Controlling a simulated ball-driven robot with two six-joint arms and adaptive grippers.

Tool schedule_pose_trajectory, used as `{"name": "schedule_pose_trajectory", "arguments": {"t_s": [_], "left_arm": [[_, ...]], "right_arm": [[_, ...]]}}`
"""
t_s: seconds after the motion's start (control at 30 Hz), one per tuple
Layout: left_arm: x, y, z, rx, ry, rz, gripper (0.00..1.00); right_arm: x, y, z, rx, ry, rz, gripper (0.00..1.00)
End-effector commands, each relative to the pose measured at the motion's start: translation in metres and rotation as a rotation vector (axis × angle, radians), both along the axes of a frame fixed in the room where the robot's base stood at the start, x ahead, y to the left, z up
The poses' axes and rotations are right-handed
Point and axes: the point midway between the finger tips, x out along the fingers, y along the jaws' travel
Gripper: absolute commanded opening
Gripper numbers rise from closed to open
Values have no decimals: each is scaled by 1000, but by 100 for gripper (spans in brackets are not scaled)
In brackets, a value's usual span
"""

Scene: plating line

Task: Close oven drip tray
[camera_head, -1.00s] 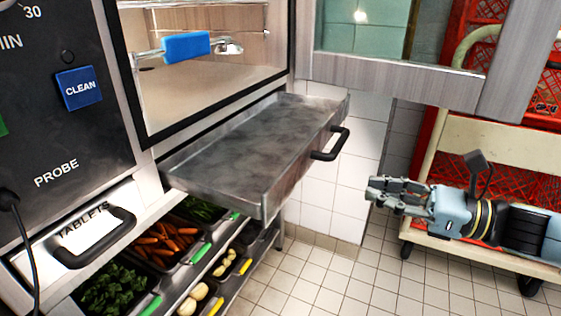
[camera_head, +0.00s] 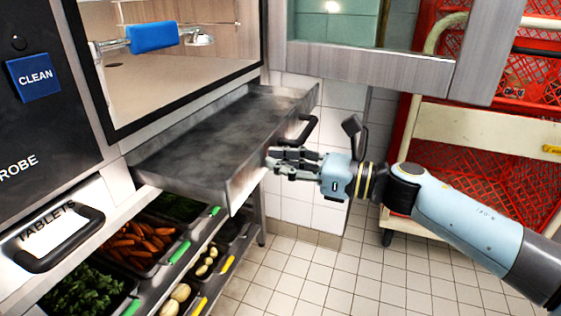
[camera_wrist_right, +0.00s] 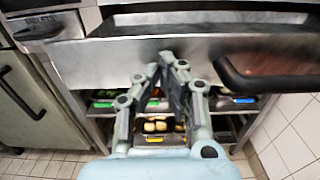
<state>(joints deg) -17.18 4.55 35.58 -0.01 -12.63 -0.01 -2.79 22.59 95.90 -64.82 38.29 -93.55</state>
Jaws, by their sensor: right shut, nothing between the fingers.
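The oven drip tray (camera_head: 205,140) is a grey metal drawer pulled out below the oven chamber. Its black handle (camera_head: 301,131) sits on the front face. In the right wrist view the tray's front face (camera_wrist_right: 130,58) spans the top, with the handle (camera_wrist_right: 265,82) at the right. My right gripper (camera_head: 270,163) is shut and empty, close to the tray's front face, just below and left of the handle. I cannot tell whether the fingertips touch the face. The gripper also shows in the right wrist view (camera_wrist_right: 167,62). My left gripper is not in view.
The open oven door (camera_head: 365,68) hangs above the tray's right end. A tablets drawer (camera_head: 60,238) is at the left. Vegetable pans (camera_head: 140,245) sit on shelves below. A red crate trolley (camera_head: 470,128) stands at the right. The tiled floor in front is clear.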

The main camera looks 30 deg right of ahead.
Motion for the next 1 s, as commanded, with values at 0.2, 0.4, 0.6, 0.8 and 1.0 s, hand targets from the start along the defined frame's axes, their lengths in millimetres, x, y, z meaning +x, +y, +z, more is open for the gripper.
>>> {"name": "schedule_pose_trajectory", "arguments": {"t_s": [0.2, 0.4, 0.6, 0.8, 1.0], "left_arm": [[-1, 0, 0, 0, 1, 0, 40], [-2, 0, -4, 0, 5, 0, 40], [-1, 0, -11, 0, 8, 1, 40], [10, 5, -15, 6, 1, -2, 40], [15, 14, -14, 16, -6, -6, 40]], "right_arm": [[0, 0, 0, 0, 0, 0, 0], [21, 17, 0, 5, -6, -2, 0], [66, 55, 0, 7, -5, -2, 0], [97, 82, -1, 3, -1, -1, 0], [105, 89, 0, 1, -1, 0, 0]]}}
